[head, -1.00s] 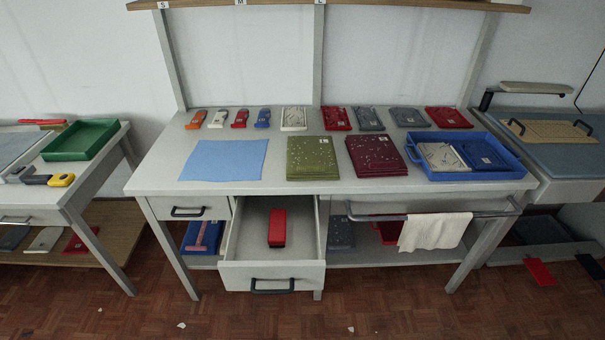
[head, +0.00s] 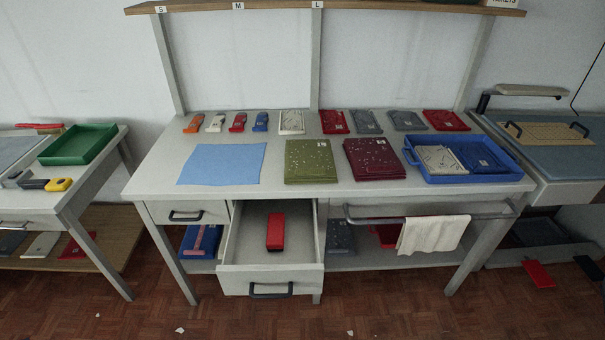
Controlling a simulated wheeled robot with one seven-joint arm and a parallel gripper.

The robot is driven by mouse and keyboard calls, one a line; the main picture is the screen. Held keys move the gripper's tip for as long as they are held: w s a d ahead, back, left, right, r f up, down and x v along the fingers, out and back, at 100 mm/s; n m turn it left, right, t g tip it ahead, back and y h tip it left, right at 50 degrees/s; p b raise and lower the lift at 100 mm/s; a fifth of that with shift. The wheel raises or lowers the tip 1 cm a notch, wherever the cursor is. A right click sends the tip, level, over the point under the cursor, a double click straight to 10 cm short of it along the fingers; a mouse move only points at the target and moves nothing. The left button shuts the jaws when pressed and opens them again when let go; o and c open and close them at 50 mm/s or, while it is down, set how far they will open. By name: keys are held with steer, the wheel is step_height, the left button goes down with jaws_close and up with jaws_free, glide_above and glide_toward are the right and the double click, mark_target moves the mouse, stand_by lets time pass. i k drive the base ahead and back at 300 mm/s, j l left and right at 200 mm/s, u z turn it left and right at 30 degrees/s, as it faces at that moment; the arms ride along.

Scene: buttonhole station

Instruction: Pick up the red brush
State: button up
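My gripper is not in view.
The middle table (head: 160,164) holds a blue cloth (head: 222,164), green and dark red stacks, a blue tray (head: 474,178) and a back row of small tools. The open drawer juts out in front. A white towel (head: 432,234) hangs from the rail. The floor before the tables is mostly clear.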

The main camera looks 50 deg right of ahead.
mark_target(275, 232)
steer(key=i+l+u, duration=0.1)
steer(key=l, duration=0.25)
steer(key=i+l+u, duration=0.15)
steer(key=l, duration=0.2)
steer(key=i+l+u, duration=0.1)
steer(key=l, duration=0.3)
steer(key=i+l+u, duration=0.15)
steer(key=l, duration=0.25)
steer(key=i+l+u, duration=0.1)
steer(key=l, duration=0.3)
